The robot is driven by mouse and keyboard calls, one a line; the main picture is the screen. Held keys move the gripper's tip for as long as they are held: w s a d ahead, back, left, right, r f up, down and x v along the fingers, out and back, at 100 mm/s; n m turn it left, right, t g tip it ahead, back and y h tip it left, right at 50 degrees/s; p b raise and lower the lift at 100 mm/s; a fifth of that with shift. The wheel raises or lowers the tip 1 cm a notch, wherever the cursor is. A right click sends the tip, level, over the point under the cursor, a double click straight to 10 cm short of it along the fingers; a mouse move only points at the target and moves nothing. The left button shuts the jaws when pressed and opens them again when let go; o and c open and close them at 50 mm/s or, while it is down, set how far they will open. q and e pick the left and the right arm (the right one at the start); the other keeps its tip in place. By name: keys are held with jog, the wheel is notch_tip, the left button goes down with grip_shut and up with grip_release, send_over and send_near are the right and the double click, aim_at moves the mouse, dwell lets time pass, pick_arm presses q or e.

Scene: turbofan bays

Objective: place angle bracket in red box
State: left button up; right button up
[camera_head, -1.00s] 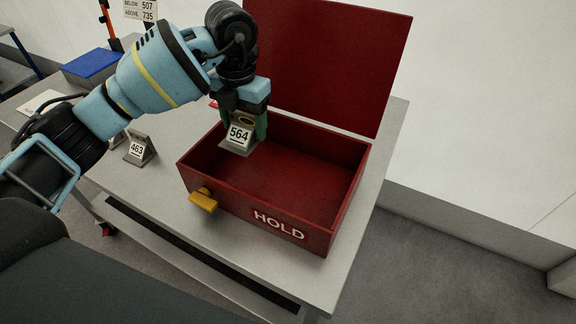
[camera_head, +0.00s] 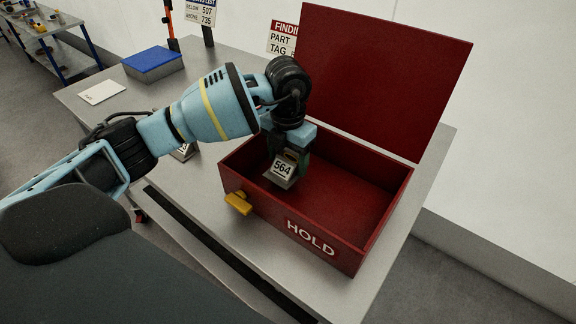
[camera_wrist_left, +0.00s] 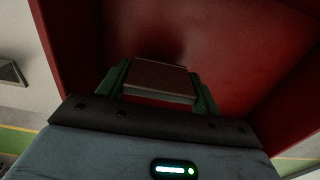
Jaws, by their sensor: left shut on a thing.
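The angle bracket (camera_head: 281,170) is grey metal with a white label reading 564. My left gripper (camera_head: 290,160) is shut on it and points down inside the red box. The red box (camera_head: 318,240) stands on the grey table with its lid (camera_head: 385,75) raised, HOLD written on its front and a yellow latch (camera_head: 238,203). In the left wrist view the bracket (camera_wrist_left: 160,80) sits between the green fingers, with the red box floor (camera_wrist_left: 215,50) behind it. Whether the bracket touches the floor is not clear. My right gripper is not in view.
A second bracket (camera_head: 184,152) stands on the table (camera_head: 225,70) left of the box, partly behind my arm. A blue box (camera_head: 152,64) and a white sheet (camera_head: 103,92) lie farther back. Signs stand at the back. The right part of the red box is empty.

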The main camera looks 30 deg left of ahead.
aim_at(288, 168)
pick_arm(q)
jog(key=shift+f, duration=1.55)
jog(key=o, duration=1.1)
notch_tip(288, 168, up, 12)
jog(key=shift+r, duration=0.15)
